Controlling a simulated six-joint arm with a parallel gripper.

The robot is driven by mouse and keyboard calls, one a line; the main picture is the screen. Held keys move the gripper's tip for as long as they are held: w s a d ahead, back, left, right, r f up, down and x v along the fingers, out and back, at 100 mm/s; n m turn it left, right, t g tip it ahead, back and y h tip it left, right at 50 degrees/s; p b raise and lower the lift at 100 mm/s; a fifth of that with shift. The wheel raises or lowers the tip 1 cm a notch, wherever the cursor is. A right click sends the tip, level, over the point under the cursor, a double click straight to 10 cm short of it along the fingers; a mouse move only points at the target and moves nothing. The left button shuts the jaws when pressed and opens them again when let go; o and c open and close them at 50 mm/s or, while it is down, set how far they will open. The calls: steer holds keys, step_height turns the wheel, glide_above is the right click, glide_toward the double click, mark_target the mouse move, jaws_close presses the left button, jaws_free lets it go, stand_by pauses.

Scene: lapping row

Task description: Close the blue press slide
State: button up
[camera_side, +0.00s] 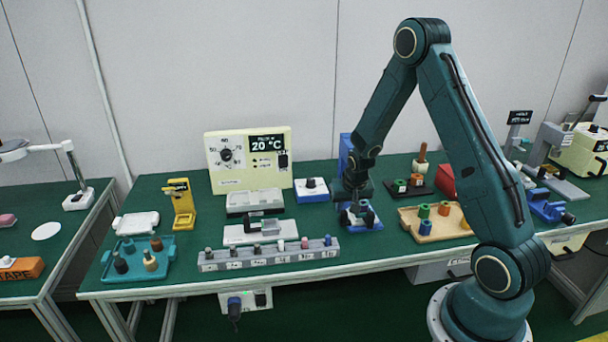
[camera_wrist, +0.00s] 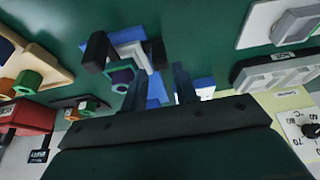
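A blue press (camera_side: 372,225) stands on the green bench below my gripper, with a blue upright (camera_side: 345,150) behind. My gripper (camera_side: 357,206) points down at it and hides much of it, so how far the slide is out cannot be told. In the wrist view the blue press (camera_wrist: 155,91) shows dark end pieces, a pale grey bracket and a ring-shaped part. My gripper's two dark fingers (camera_wrist: 161,86) are apart in front of it, with nothing clearly held. Whether a finger touches the slide cannot be told.
A grey labelled rack (camera_side: 268,258) lies to the left, near the front edge. A wooden tray (camera_side: 435,224) with coloured parts stands close on the right. A white-and-blue box (camera_side: 311,190) and a cream temperature unit (camera_side: 247,160) stand behind left. Another blue fixture (camera_side: 548,208) is far right.

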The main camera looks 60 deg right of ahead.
mark_target(344, 212)
steer(key=shift+x, duration=2.3)
jaws_close()
